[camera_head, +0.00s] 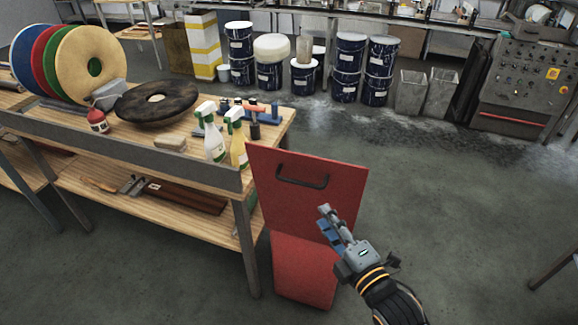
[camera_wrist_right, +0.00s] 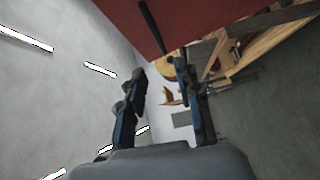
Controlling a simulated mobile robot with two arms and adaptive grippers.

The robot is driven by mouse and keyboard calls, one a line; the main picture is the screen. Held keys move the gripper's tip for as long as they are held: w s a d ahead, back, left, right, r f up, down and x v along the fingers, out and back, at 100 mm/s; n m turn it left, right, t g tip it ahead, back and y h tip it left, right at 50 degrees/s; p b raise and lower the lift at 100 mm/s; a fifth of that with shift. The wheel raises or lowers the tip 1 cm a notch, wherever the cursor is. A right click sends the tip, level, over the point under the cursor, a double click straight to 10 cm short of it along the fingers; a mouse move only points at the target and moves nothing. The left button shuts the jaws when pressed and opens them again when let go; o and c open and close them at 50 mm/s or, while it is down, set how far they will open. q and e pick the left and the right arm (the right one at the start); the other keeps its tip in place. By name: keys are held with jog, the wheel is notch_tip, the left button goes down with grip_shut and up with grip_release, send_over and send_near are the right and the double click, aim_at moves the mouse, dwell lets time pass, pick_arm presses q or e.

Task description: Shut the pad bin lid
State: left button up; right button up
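The red pad bin (camera_head: 303,272) stands on the floor beside the right end of the workbench. Its red lid (camera_head: 280,200) stands raised and steep above the body, with its face toward me. A black bar handle (camera_head: 302,181) is on the lid's upper part. The lid hides the bin's opening. My right gripper (camera_head: 329,222) is in front of the lid's lower right part, below the handle. Its fingers (camera_wrist_right: 157,103) are apart with nothing between them. The lid (camera_wrist_right: 120,18) also fills the top of the right wrist view. I cannot tell whether they touch. My left gripper is not in view.
The wooden workbench (camera_head: 215,172) is close to the lid's left side, with spray bottles (camera_head: 214,142), a dark round pad (camera_head: 156,103) and coloured discs (camera_head: 92,66) on it. Blue drums (camera_head: 349,68) stand at the back. The floor right of the bin is clear.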

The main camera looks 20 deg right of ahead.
aim_at(299, 181)
jog(key=w+a+p, duration=0.1)
jog(key=w, duration=0.3)
jog(key=w+p, duration=0.1)
jog(key=w, duration=0.4)
jog(key=w+a+p, duration=0.1)
jog(key=w, duration=0.3)
jog(key=shift+w+a+f, duration=0.15)
jog(key=shift+w+a, duration=0.05)
jog(key=shift+a, duration=0.1)
grip_shut()
